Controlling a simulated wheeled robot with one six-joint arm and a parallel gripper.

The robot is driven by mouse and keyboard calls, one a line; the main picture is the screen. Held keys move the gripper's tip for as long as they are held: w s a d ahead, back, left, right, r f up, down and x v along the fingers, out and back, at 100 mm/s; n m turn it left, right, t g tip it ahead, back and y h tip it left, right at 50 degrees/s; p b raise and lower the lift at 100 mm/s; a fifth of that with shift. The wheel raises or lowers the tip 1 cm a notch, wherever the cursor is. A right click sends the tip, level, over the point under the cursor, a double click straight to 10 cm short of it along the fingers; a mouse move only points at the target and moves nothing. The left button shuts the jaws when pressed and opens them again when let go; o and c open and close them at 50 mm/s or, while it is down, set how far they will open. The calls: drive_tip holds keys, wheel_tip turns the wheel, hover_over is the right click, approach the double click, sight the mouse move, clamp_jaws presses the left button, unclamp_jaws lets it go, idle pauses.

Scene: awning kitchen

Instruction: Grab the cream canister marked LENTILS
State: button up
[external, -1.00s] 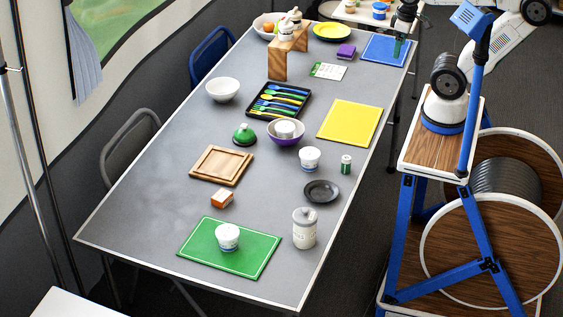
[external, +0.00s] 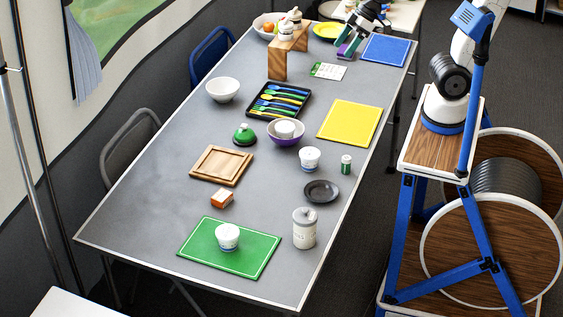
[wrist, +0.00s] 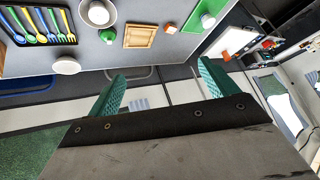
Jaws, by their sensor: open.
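A cream-white canister (external: 304,230) with a grey lid and dark lettering stands upright at the table's front right in the external view; the lettering is too small to read surely. Two smaller lidded canisters stand at the wooden riser at the far end, one (external: 295,17) behind the other (external: 285,29); their labels are unreadable. My gripper (external: 347,43) is over the far part of the table, beside the riser and near a purple block, far from the front canister. In the wrist view my gripper (wrist: 160,82) has its teal fingers spread with nothing between them.
A green mat (external: 205,243) with a white cup (external: 227,237) lies left of the front canister. A dark plate (external: 321,191) is just behind it. A utensil tray (external: 262,113), bowls and a wooden riser (external: 277,67) fill the middle and far end.

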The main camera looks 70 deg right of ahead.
drive_tip(key=a+n+t+y, duration=0.2)
drive_tip(key=a+n+y, duration=0.15)
drive_tip(key=a, duration=1.95)
drive_tip(key=s+a+f+t+y, duration=0.1)
drive_tip(key=s+a+t, duration=0.15)
drive_tip(key=a, duration=0.35)
drive_tip(key=s+a+f+t+y, duration=0.1)
drive_tip(key=s+a, duration=0.3)
drive_tip(key=a, duration=0.3)
approach(295, 234)
drive_tip(key=shift+h, duration=0.25)
drive_tip(key=x, duration=0.7)
drive_tip(key=shift+s+d+f, duration=0.1)
drive_tip(key=c, duration=1.9)
drive_tip(key=shift+o, duration=0.2)
